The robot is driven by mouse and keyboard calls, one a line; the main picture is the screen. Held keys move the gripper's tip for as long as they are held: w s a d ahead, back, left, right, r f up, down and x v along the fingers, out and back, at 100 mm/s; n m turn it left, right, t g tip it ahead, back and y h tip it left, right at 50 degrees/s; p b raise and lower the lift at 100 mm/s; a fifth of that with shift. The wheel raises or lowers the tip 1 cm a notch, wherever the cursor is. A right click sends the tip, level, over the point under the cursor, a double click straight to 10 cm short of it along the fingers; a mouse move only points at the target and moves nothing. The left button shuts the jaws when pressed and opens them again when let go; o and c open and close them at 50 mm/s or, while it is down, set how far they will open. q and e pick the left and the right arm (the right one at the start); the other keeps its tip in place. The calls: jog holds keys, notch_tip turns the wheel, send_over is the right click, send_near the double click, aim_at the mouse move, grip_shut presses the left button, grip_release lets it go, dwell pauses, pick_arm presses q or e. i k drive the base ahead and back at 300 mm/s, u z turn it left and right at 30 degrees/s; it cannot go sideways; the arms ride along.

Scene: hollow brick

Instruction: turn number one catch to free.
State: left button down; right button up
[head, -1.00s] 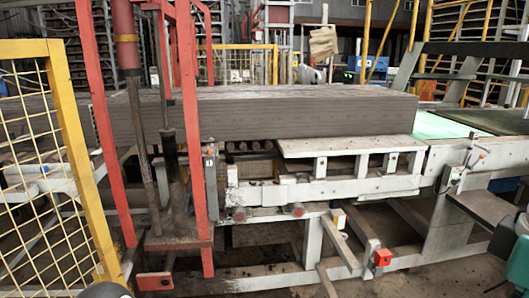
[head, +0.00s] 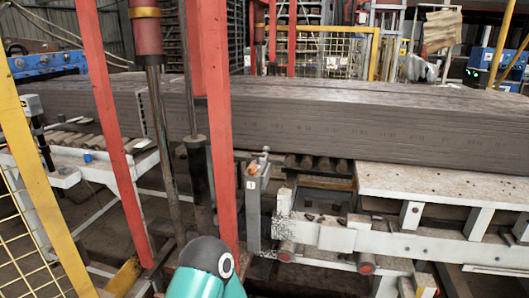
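A narrow grey post (head: 254,215) stands just right of the red upright in the head view. It bears a small white label that seems to read 1. A small metal catch (head: 262,160) sits at the top of this post, in front of the grey brick stack. It is too small to tell which way it is turned. Neither of my grippers shows. Only a teal and dark rounded link of one of my arms is in view at the bottom, below and left of the post.
Red uprights (head: 216,130) and a vertical cylinder rod stand close left of the post. The long brick stack (head: 380,125) lies behind. A pale metal frame with a flat plate (head: 440,187) is at right. A yellow mesh fence (head: 42,190) is at left.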

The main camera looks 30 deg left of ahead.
aim_at(253, 168)
jog(key=u, duration=0.35)
jog(key=i, duration=1.25)
jog(key=u, duration=1.35)
jog(key=i, duration=0.85)
jog(key=u, duration=0.6)
